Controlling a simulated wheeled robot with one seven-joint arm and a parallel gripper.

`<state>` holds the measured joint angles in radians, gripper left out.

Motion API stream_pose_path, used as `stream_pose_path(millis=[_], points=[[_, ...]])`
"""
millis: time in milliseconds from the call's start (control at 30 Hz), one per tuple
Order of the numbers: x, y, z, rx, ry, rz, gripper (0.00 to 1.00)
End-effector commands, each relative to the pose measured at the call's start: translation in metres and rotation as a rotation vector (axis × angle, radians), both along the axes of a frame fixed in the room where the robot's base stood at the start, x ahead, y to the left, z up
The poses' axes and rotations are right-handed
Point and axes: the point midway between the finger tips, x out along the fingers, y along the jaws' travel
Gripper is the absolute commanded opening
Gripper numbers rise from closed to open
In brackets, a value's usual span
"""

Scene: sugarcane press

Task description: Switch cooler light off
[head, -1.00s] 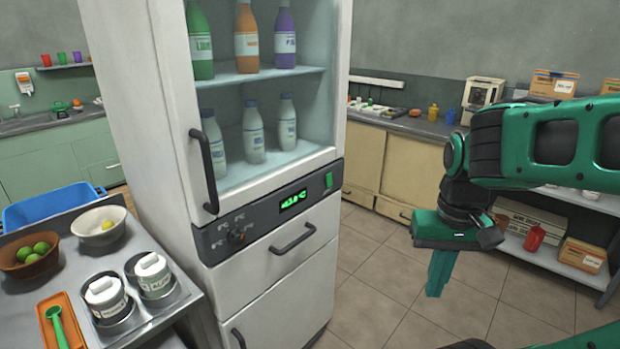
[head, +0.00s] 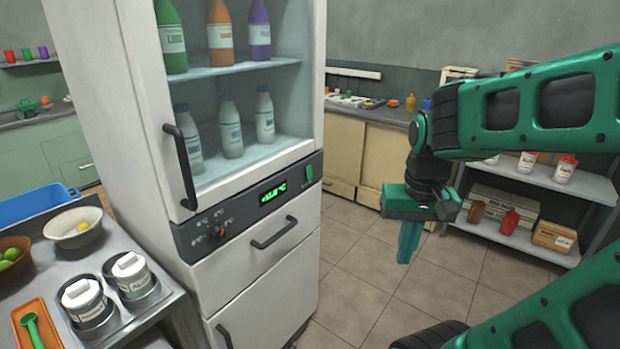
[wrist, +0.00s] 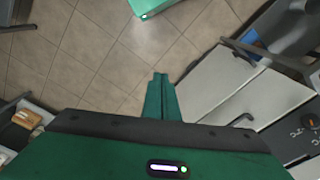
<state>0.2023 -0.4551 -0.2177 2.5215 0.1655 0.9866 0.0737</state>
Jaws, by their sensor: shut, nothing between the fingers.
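The cooler (head: 240,285) is a tall white cabinet with a glass-fronted upper part holding several bottles. Its dark control panel (head: 245,212) has a knob (head: 217,231) on the left, a display with green digits (head: 272,193), and a green rocker switch (head: 309,173) at the right end. My gripper (head: 405,258) is shut and empty, pointing down to the right of the cooler, apart from the panel. In the wrist view, the shut fingers (wrist: 160,80) point over the tiled floor; the cooler front lies at right, with the knob (wrist: 296,133) showing. The switch is not clearly visible there.
A black door handle (head: 182,167) and drawer handle (head: 274,233) stick out from the cooler. A steel counter (head: 165,305) with bowls and jars stands at left. A shelf rack (head: 535,185) stands at right. Open tiled floor (head: 355,275) lies between.

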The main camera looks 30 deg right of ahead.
Motion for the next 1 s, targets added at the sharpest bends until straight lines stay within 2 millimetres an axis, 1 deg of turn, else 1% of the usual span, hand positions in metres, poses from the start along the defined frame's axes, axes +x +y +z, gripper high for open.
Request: stream_pose_path(millis=[33, 67, 100, 167, 200, 267, 300, 500, 600, 700, 800, 900, 1000], points=[[0.020, -0.005, 0.002, -0.012, -0.023, -0.021, 0.00], [0.032, -0.009, 0.005, -0.020, -0.043, -0.039, 0.00], [0.051, -0.013, 0.007, -0.031, -0.071, -0.066, 0.00], [0.081, -0.019, 0.011, -0.044, -0.117, -0.106, 0.00], [0.101, -0.024, 0.014, -0.051, -0.149, -0.132, 0.00], [0.131, -0.028, 0.018, -0.057, -0.198, -0.172, 0.00], [0.151, -0.031, 0.020, -0.061, -0.232, -0.199, 0.00], [0.247, -0.038, 0.030, -0.048, -0.396, -0.320, 0.00], [0.285, -0.038, 0.034, -0.033, -0.462, -0.367, 0.00], [0.313, -0.037, 0.037, -0.015, -0.512, -0.401, 0.00], [0.330, -0.036, 0.038, -0.003, -0.544, -0.424, 0.00], [0.338, -0.035, 0.039, 0.004, -0.558, -0.433, 0.00], [0.340, -0.035, 0.039, 0.006, -0.562, -0.436, 0.00]])
